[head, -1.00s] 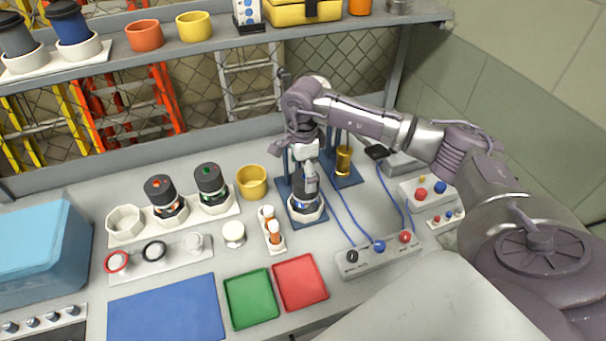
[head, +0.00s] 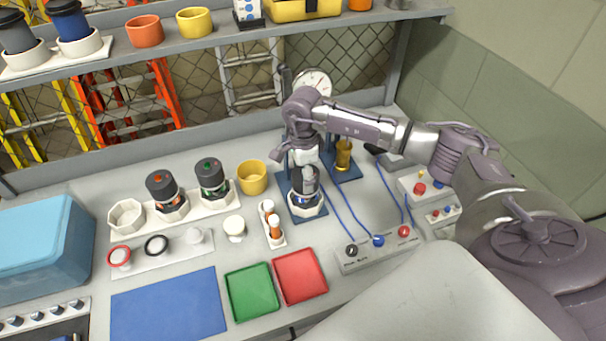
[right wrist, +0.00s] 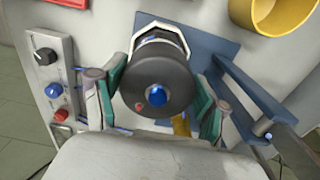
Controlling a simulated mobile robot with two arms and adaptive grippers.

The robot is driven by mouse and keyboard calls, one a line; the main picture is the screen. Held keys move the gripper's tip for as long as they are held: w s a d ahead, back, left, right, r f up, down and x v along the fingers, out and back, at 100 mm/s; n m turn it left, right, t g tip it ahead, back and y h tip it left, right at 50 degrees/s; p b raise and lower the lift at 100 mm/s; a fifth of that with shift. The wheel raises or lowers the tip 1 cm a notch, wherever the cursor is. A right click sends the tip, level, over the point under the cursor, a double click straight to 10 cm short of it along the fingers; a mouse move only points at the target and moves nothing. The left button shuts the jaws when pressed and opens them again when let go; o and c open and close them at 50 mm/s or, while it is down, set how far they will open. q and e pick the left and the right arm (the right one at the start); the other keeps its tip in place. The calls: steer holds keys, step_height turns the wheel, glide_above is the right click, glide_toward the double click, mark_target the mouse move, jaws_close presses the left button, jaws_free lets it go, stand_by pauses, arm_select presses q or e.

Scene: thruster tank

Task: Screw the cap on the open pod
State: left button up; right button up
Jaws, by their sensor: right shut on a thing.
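A dark cylindrical pod (head: 304,203) stands upright in a white holder on a blue base plate (head: 318,217). My right gripper (head: 307,184) is over it, pointing down. In the right wrist view the pod's round black top (right wrist: 157,82) has a blue centre and a small red mark. The green-padded fingers of my right gripper (right wrist: 158,95) lie on both sides of this black top and are shut on it. I cannot make out a seam between a cap and the pod. My left gripper is not in view.
Two dark pods (head: 163,190) (head: 211,178) stand in a white rack left of the yellow cup (head: 252,177). A small rack with orange vials (head: 273,228) is close on the left. A control box (head: 376,248) with blue cables is at right. Red and green trays (head: 299,277) (head: 251,291) lie in front.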

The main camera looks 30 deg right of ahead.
steer(key=c, duration=0.4)
steer(key=m, duration=0.3)
steer(key=shift+m, duration=0.3)
steer(key=m, duration=0.3)
steer(key=shift+m, duration=0.3)
steer(key=m+p, duration=0.1)
steer(key=m, duration=0.7)
steer(key=shift+s+f+m+p, duration=0.1)
steer(key=shift+m+p, duration=0.2)
steer(key=shift+p, duration=0.05)
steer(key=shift+s+a+f+m, duration=0.1)
steer(key=shift+m, duration=0.6)
steer(key=o, duration=1.1)
